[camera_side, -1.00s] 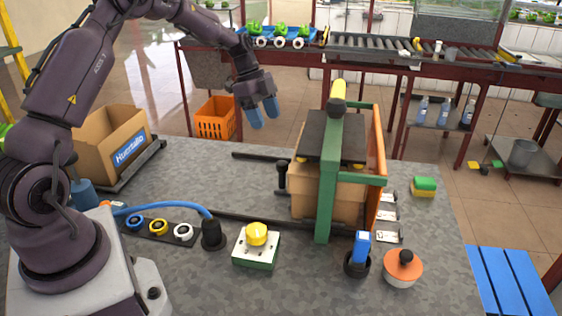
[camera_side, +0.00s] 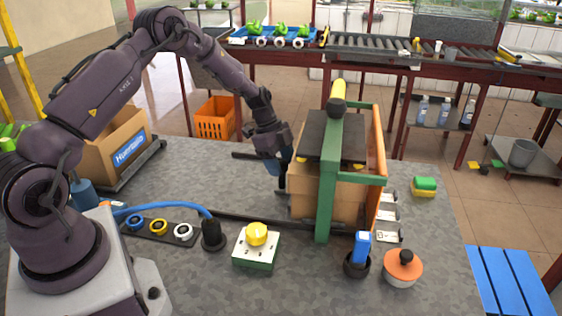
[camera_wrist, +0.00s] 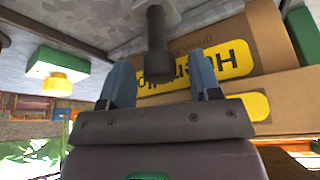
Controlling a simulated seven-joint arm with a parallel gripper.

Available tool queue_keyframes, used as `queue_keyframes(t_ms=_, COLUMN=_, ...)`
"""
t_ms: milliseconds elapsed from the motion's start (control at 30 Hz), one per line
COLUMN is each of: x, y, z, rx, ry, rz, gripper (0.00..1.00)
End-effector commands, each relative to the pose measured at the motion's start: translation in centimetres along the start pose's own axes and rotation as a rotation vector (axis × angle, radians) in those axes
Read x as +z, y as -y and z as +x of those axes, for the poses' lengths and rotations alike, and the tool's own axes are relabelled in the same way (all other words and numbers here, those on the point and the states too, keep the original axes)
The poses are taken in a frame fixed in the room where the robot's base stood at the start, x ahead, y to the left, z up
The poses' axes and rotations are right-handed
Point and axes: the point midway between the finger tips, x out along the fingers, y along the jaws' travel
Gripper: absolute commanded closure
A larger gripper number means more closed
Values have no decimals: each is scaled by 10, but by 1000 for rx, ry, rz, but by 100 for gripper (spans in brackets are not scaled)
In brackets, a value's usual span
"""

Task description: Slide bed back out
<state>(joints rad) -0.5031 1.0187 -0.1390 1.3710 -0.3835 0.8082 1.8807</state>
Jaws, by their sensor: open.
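My gripper (camera_side: 277,170) is open and low at the left side of the green press frame (camera_side: 325,190). Its blue fingers are at the dark upright handle post (camera_side: 282,186) of the bed. In the wrist view, the round-topped post (camera_wrist: 156,45) shows between the two spread fingers (camera_wrist: 162,85), with visible room on both sides. A cardboard box (camera_side: 302,195) with a yellow label stands inside the press frame, beside the post. The bed under the box is mostly hidden.
Dark rails (camera_side: 243,156) run along the grey table. Another cardboard box (camera_side: 118,150) stands at left.

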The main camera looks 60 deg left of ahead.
Motion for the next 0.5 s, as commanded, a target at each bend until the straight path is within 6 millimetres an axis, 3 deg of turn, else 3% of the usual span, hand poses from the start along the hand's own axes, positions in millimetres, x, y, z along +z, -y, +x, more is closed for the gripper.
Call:
queue_keyframes(t_ms=133, x=0, y=0, z=0, rx=0, ry=0, rz=0, gripper=43)
queue_keyframes(t_ms=400, x=0, y=0, z=0, rx=0, ry=0, rz=0, gripper=100)
queue_keyframes(t_ms=500, x=0, y=0, z=-1, rx=0, ry=0, rz=-1, gripper=100)
